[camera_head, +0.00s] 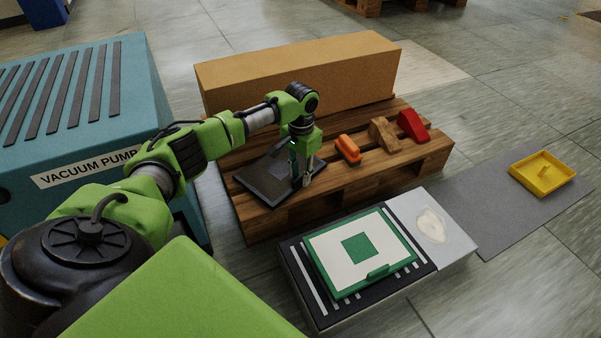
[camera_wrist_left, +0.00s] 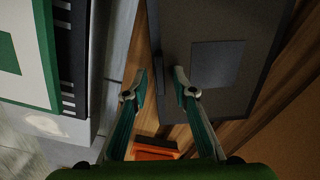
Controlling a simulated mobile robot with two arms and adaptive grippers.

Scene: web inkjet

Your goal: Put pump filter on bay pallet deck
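A flat dark grey panel (camera_head: 262,184) with a lighter square, which looks like the pump filter, lies on the left end of the wooden pallet deck (camera_head: 343,191). In the left wrist view the panel (camera_wrist_left: 262,25) shows a small raised tab (camera_wrist_left: 205,65) on its near edge. My left gripper (camera_head: 301,183) is over that edge, pointing down. Contact cannot be told. My right gripper is not in view.
An orange block (camera_head: 348,149), a wooden block (camera_head: 383,134) and a red piece (camera_head: 412,125) stand on the deck. A long cardboard box (camera_head: 300,72) is behind. A teal vacuum pump (camera_head: 75,110) is left. A green-framed white panel (camera_head: 330,240) lies in front; a yellow tray (camera_head: 541,176) is right.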

